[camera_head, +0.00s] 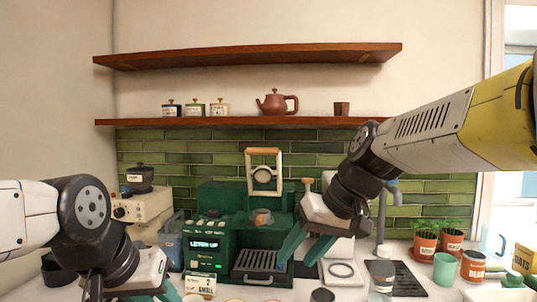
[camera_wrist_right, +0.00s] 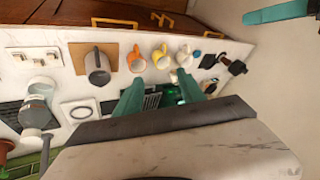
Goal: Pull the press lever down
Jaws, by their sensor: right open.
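The green press machine (camera_head: 212,243) stands on the counter against the green tiles. Its lever, a pale frame with a wooden crossbar (camera_head: 263,151), stands raised above the machine's top. My right gripper (camera_head: 304,248) is open and empty, in front of the machine's right side, below and to the right of the lever. Its two green fingers also show apart in the right wrist view (camera_wrist_right: 162,92), pointing over the counter. My left gripper (camera_head: 130,292) is low at the bottom left, mostly cut off by the frame edge, and its opening is not clear.
Two wooden shelves hang above; the lower one (camera_head: 240,122) holds jars and a teapot (camera_head: 276,102). A cream appliance (camera_head: 147,212) stands left of the machine. A tap, potted plants (camera_head: 425,243) and cups stand at right. Several mugs (camera_wrist_right: 137,60) line the counter's front.

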